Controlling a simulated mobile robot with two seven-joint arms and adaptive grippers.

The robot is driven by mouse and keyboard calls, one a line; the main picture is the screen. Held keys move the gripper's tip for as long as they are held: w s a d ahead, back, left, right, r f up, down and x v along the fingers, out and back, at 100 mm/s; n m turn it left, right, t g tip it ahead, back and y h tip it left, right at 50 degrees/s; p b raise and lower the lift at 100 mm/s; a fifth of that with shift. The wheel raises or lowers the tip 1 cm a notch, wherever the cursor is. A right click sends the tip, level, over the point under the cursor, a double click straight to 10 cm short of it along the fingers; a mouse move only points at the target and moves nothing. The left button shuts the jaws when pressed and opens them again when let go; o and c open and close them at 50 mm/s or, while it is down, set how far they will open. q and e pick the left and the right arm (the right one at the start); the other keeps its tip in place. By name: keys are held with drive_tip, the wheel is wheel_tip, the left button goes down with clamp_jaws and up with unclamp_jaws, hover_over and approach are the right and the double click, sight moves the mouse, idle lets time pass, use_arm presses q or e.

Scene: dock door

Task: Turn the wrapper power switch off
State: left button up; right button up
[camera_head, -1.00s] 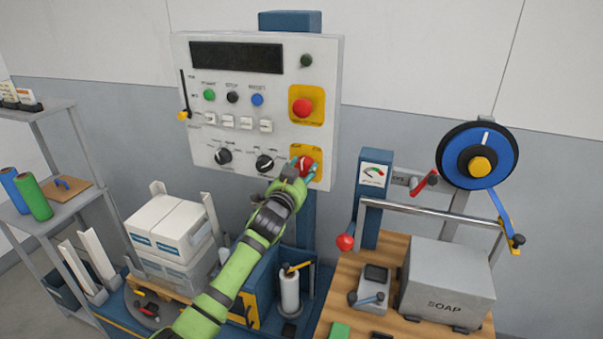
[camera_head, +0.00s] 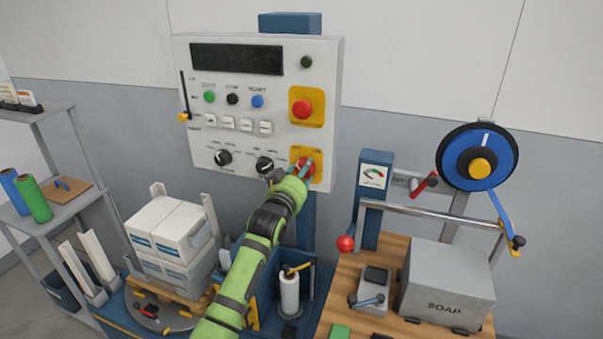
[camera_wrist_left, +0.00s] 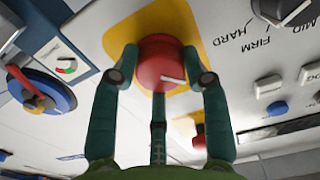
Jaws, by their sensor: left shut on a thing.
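The wrapper control panel (camera_head: 200,60) stands upright in the head view, with a dark display. Its power switch, a red rotary knob (camera_wrist_left: 160,62) with a white line, sits on a yellow plate (camera_wrist_left: 188,22) at the panel's lower right. My left gripper (camera_head: 303,168) is at this knob, its teal fingers around it. In the left wrist view the gripper (camera_wrist_left: 163,75) is shut on the knob, with fingers on both sides and one below. The white line points sideways toward the right finger. In the head view the fingers partly hide the knob. My right gripper is not in view.
A red emergency button (camera_head: 302,108) on another yellow plate is just above. A black selector knob (camera_head: 264,166) is close on the left. Below stand wrapped boxes (camera_head: 165,228) and a white roll (camera_head: 290,293). A bench with a soap box (camera_head: 447,283) is at the right.

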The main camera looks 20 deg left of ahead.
use_arm(q)
drive_tip(key=shift+r, duration=0.2)
drive_tip(key=o, duration=1.2)
drive_tip(key=shift+c, duration=0.2)
drive_tip(key=shift+f, duration=0.15)
drive_tip(key=s, duration=1.2)
drive_tip(key=shift+a, duration=0.2)
